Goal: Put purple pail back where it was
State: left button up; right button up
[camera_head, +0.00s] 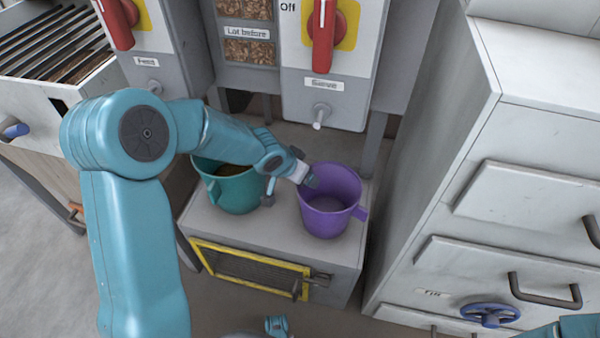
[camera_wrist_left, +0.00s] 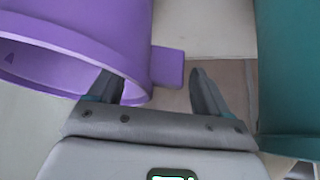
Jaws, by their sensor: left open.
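The purple pail (camera_head: 333,222) stands upright on top of a low grey cabinet (camera_head: 285,240), to the right of a teal pail (camera_head: 238,192). A tab sticks out from its right side in the head view. My left gripper (camera_head: 311,181) is at the pail's left rim. In the left wrist view the jaws (camera_wrist_left: 155,88) are open, with the purple pail (camera_wrist_left: 90,35) on the left and a purple tab in the space between the fingers. The left finger overlaps the pail's rim; contact cannot be told.
The teal pail (camera_wrist_left: 290,70) is close on the right in the wrist view. A machine panel with a red handle (camera_head: 322,38) and a spout (camera_head: 320,116) is behind. A tall drawer cabinet (camera_head: 440,190) stands close on the right. A yellow-framed grille (camera_head: 248,272) fronts the low cabinet.

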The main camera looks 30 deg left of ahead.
pick_arm(q)
jog(key=shift+s+r, duration=0.1)
jog(key=shift+r, duration=0.3)
jog(key=p+v, duration=0.6)
jog(key=v, duration=0.5)
jog(key=shift+s+r, duration=0.15)
jog(key=shift+a, duration=0.1)
